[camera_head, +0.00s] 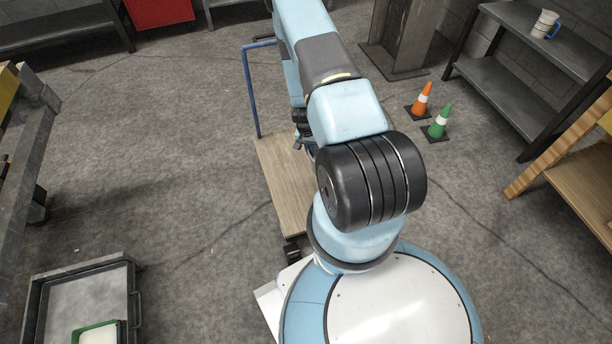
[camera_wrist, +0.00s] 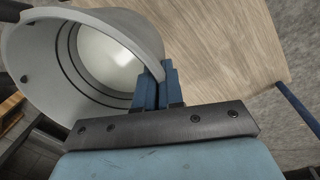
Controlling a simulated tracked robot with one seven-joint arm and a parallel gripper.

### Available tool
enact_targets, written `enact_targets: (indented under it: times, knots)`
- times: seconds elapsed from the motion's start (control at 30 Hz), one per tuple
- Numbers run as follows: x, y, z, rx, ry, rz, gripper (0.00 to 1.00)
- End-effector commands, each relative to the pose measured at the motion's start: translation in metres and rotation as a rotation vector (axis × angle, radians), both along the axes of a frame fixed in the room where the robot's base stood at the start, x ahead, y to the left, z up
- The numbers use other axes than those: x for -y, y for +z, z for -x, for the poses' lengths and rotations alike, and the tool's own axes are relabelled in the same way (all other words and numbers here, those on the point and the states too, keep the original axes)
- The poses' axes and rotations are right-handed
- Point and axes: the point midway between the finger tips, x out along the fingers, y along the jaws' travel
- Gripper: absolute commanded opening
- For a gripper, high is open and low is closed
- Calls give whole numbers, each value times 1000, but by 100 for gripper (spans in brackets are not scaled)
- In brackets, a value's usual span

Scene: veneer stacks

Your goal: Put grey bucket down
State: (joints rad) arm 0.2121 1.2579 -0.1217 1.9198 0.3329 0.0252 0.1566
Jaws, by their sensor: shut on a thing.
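The grey bucket (camera_wrist: 40,65) fills the upper left of the wrist view, its open mouth facing the camera and its pale inside showing. My gripper (camera_wrist: 158,80) is shut on the bucket's rim, with its blue fingers on either side of the wall. A wooden board (camera_wrist: 220,45) lies beyond the bucket in the wrist view; I cannot tell whether the bucket touches it. A flat wooden cart deck (camera_head: 285,180) with a blue handle (camera_head: 250,90) shows beside my arm there.
An orange cone (camera_head: 421,100) and a green cone (camera_head: 438,122) stand on the floor to the right. A dark shelf (camera_head: 515,90) holds a pale cup (camera_head: 543,24). A grey tray cart (camera_head: 85,290) is at lower left. The floor left of the wooden deck is clear.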

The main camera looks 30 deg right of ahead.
Motion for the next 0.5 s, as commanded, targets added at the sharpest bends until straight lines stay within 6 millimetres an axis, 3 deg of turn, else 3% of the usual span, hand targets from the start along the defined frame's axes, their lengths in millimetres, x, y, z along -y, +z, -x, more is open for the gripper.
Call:
enact_targets:
  times: [0.1, 0.27, 0.37, 0.5]
  knots:
    - [11, -18, 15, -4, -49, -1, 0]
    - [17, -30, 24, -2, -82, -1, 0]
    - [17, -35, 21, -1, -88, 1, 0]
    - [13, -44, 1, 0, -86, 2, 0]
